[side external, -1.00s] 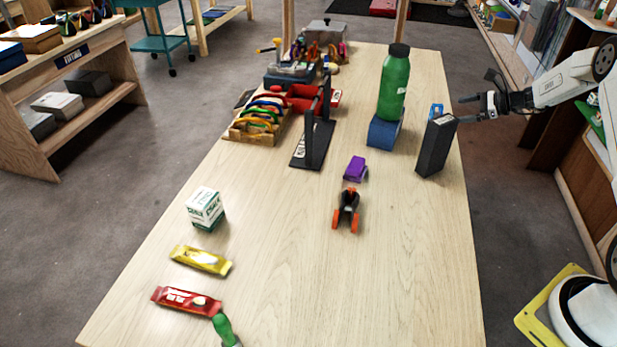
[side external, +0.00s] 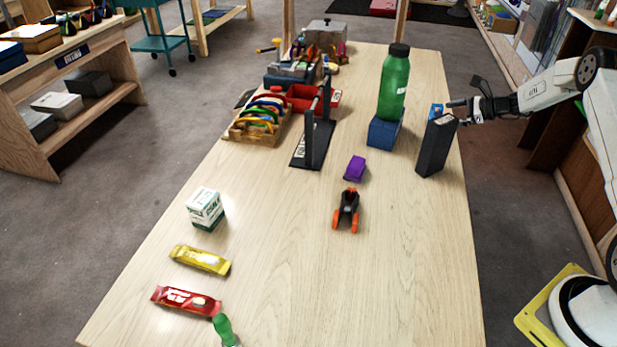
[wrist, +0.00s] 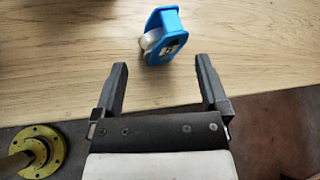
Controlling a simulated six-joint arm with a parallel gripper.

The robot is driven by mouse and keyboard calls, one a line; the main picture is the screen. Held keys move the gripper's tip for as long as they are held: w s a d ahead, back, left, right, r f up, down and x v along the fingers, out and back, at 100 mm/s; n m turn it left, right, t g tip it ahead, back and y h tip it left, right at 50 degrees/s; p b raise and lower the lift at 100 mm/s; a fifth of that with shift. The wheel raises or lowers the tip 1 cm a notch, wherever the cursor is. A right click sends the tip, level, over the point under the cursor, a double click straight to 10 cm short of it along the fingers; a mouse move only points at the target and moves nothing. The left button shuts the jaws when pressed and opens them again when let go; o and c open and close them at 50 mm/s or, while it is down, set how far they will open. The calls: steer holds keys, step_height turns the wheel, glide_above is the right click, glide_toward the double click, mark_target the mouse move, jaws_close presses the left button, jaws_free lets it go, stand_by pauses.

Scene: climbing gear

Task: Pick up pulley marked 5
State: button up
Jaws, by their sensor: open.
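A blue pulley (wrist: 165,34) with a pale wheel lies on the table near its edge in the wrist view. In the side view a blue piece (side external: 436,110), seemingly the same pulley, is mostly hidden behind a dark upright block. My gripper (side external: 459,112) is at the table's right edge, just right of that block. In the wrist view my gripper (wrist: 162,70) is open and empty, its fingertips either side of and short of the pulley.
The dark block (side external: 436,147) stands near the right edge, beside a green bottle (side external: 394,85) on a blue block (side external: 384,132). A purple item (side external: 355,168) and a black and orange item (side external: 346,211) lie mid-table. The right front is clear.

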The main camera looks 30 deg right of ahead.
mark_target(435, 115)
steer(key=shift+x, duration=2.25)
steer(key=c, duration=1.2)
